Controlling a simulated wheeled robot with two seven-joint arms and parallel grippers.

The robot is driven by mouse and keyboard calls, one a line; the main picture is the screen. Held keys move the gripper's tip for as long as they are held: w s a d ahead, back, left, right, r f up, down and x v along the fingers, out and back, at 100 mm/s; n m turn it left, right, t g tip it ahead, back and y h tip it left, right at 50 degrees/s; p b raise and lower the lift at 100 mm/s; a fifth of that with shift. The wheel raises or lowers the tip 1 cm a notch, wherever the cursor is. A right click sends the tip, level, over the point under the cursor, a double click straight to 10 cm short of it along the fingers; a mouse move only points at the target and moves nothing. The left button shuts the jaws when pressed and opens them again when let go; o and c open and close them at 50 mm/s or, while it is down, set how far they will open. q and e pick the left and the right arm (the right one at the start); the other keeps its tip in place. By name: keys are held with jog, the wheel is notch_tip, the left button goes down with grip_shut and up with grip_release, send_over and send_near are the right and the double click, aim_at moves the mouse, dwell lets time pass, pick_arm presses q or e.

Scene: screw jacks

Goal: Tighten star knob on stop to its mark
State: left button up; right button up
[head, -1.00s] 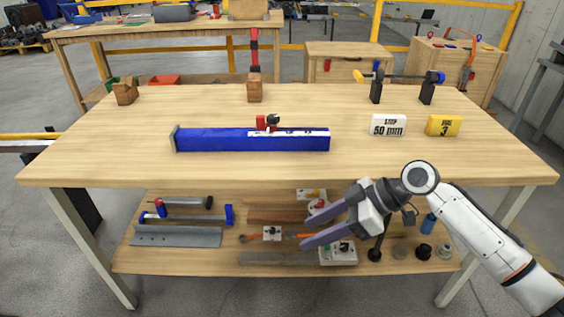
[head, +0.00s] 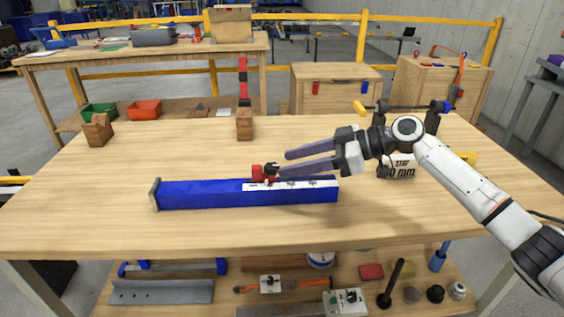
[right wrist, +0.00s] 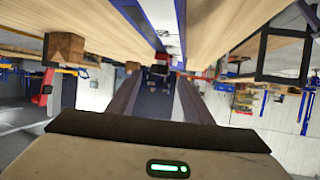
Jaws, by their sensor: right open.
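A blue rail (head: 205,194) lies on the bench with a white scale strip (head: 300,184) along its right part. A red stop (head: 257,172) sits on the rail, with a black star knob (head: 271,170) on its right side. My right gripper (head: 286,163) is open and empty, its fingers pointing left just right of the knob. The lower finger partly covers the view near the knob. In the right wrist view, the dark knob (right wrist: 158,72) shows beyond and between the spread fingers. The mark on the knob is too small to tell. My left gripper is not in view.
Wooden blocks (head: 97,131) (head: 244,124) stand at the back. The bench front is clear. Tools lie on the shelf below.

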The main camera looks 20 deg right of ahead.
aim_at(276, 166)
jog(key=shift+x, duration=1.2)
jog(key=shift+w+a+f, duration=0.1)
jog(key=shift+w+a, duration=0.05)
jog(key=shift+a, duration=0.1)
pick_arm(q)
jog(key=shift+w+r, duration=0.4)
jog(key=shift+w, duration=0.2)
pick_arm(e)
jog(key=shift+w+a+f, duration=0.1)
jog(key=shift+c, duration=0.3)
